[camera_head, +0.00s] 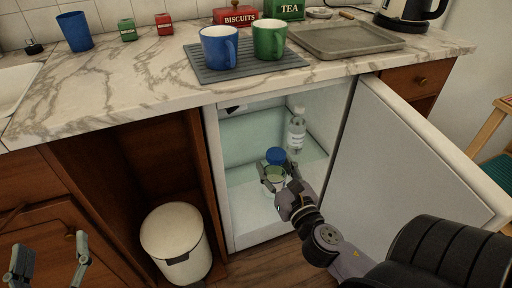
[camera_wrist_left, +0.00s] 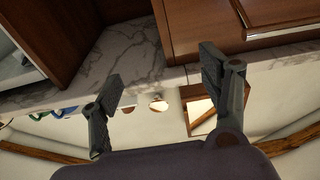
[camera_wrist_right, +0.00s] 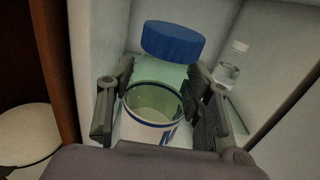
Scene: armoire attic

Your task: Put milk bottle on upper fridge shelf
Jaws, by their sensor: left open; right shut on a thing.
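The milk bottle (camera_head: 275,176) has a blue cap (camera_head: 276,156), a clear greenish body and a white, blue-edged label. My right gripper (camera_head: 277,185) is shut around its body, inside the open fridge. In the right wrist view the bottle (camera_wrist_right: 152,108) sits between the two fingers, cap (camera_wrist_right: 173,40) beyond them; part of a blue letter shows. I cannot tell whether its base touches anything. A pale greenish shelf surface (camera_head: 240,165) shows in the fridge (camera_head: 212,165). My left gripper (camera_head: 48,268) is open and empty at the lower left, away from the fridge.
A clear bottle with a white cap (camera_head: 296,131) stands at the fridge's back right. The fridge door (camera_head: 405,165) is open to the right. A white bin (camera_head: 176,243) stands left. The counter (camera_head: 130,85) above holds mugs, tins and trays.

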